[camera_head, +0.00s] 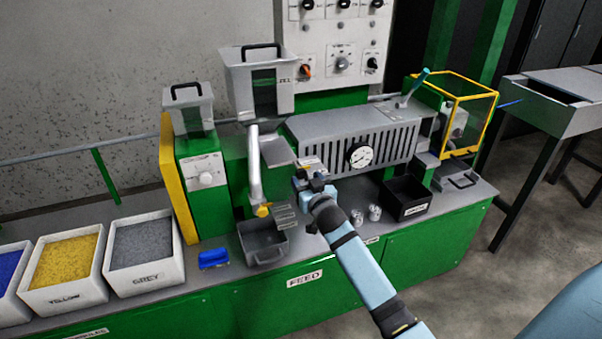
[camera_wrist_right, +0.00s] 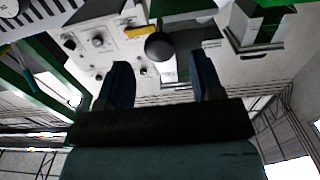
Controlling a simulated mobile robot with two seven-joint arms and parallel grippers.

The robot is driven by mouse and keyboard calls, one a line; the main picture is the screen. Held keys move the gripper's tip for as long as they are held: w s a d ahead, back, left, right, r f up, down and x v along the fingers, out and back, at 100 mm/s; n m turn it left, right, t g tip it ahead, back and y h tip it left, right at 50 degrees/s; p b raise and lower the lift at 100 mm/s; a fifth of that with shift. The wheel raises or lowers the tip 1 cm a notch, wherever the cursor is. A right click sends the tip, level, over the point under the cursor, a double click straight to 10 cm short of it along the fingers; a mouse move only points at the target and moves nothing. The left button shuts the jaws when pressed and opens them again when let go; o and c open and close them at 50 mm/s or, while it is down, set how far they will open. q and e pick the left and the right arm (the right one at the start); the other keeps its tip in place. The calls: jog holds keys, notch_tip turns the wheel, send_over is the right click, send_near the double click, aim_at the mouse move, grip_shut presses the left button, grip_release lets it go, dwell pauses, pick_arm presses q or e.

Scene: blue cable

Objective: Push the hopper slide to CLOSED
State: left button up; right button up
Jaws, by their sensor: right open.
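The grey hopper (camera_head: 240,95) with a dark handle stands high on the green machine. A pale pipe (camera_head: 254,170) runs down from it. A flat grey plate (camera_head: 277,152) sticks out beside the pipe; I cannot tell for sure whether it is the slide, and no CLOSED mark is readable. My right gripper (camera_head: 311,172) is in front of the machine, just right of and below the plate. In the right wrist view the gripper (camera_wrist_right: 160,70) is open and empty, its fingers apart. A dark round knob (camera_wrist_right: 160,46) shows between and beyond the fingertips; contact is not visible. My left gripper is out of view.
A ribbed grey barrel housing (camera_head: 350,140) with a dial lies behind and right of the gripper. A grey bin (camera_head: 262,254) stands below the pipe. A black box (camera_head: 405,198) and small metal parts (camera_head: 365,216) are to the right. Pellet trays (camera_head: 142,282) fill the left.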

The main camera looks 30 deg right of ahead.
aim_at(294, 161)
jog(key=shift+x, duration=2.15)
jog(key=shift+c, duration=0.3)
grip_shut()
jog(key=b+x, duration=0.1)
jog(key=x, duration=0.5)
jog(key=shift+b, duration=0.35)
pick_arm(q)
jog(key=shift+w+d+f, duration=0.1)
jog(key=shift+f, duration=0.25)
pick_arm(e)
jog(key=shift+w+r, duration=0.1)
jog(key=shift+r, duration=0.1)
